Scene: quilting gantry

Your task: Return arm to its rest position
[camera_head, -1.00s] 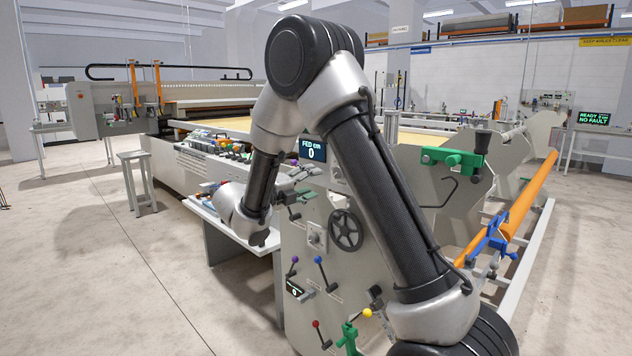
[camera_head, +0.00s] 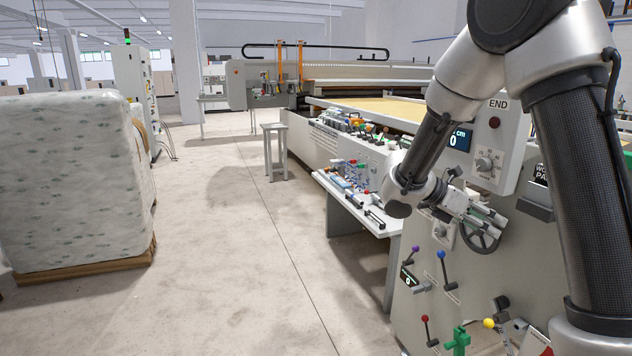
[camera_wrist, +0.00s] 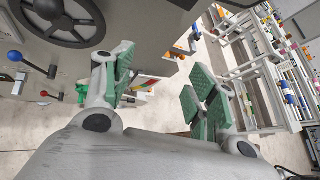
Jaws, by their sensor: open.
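My gripper (camera_wrist: 165,92) is open and empty in the wrist view, its green-padded fingers apart with the floor and part of the machine showing between them. In the head view my gripper (camera_head: 480,215) is in front of the machine's grey end panel (camera_head: 465,262), close to the black handwheel (camera_head: 478,236) and partly covering it. I cannot tell whether it touches the wheel. The handwheel also shows in the wrist view (camera_wrist: 62,18), at the upper left and apart from the fingers. My arm is bent, with its elbow high at the upper right.
A side table (camera_head: 368,212) with small parts stands left of the panel. Levers with blue (camera_head: 441,255) and red (camera_head: 425,319) knobs stick out below the gripper. A wrapped stack (camera_head: 70,180) on a pallet stands at the left. The floor between (camera_head: 235,240) is clear.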

